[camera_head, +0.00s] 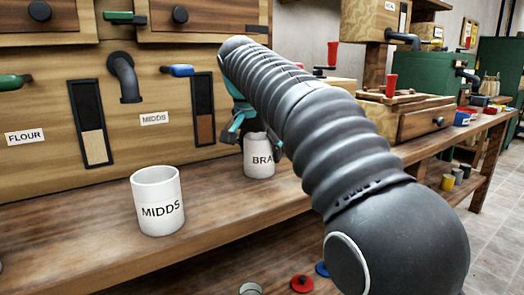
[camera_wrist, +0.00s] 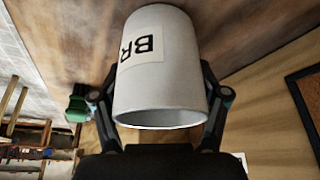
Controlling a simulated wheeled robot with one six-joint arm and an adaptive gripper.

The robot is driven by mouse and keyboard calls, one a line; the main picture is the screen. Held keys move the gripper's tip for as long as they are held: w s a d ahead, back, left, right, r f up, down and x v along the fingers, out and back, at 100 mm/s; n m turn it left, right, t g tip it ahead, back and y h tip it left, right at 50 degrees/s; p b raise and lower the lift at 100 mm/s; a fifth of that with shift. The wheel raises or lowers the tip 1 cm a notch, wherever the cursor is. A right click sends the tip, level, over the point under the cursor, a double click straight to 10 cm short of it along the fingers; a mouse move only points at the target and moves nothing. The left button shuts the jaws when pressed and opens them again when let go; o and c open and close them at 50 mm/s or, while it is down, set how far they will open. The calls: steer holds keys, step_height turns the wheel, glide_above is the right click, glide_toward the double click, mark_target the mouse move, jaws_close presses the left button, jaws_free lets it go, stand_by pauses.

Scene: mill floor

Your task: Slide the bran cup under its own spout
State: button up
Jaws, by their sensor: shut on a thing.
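The white bran cup (camera_head: 259,160), its label partly covered, stands upright on the wooden bench, beside and behind my arm. In the wrist view the cup (camera_wrist: 160,60) fills the middle, upside down in the picture, with a finger on each side. My gripper (camera_head: 252,138) is shut on it; its two fingers also show in the wrist view (camera_wrist: 162,105). No bran spout or bran sign can be seen; my arm covers the panel to the right. The grey spout (camera_head: 123,76) in sight is over the MIDDS sign (camera_head: 154,118).
A white MIDDS cup (camera_head: 157,205) stands on the bench (camera_head: 95,235) to the left of the bran cup. A FLOUR sign (camera_head: 25,137) is at far left. A wooden box with a drawer (camera_head: 418,120) stands at right. Bench between the two cups is clear.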

steer(key=shift+w+a+r+p, duration=0.25)
steer(key=shift+w+a+p, duration=0.2)
steer(key=shift+p, duration=0.1)
steer(key=shift+w+a+f, duration=0.15)
steer(key=shift+w+a, duration=0.05)
steer(key=o, duration=1.3)
steer(key=shift+d, duration=0.15)
steer(key=shift+o, duration=0.2)
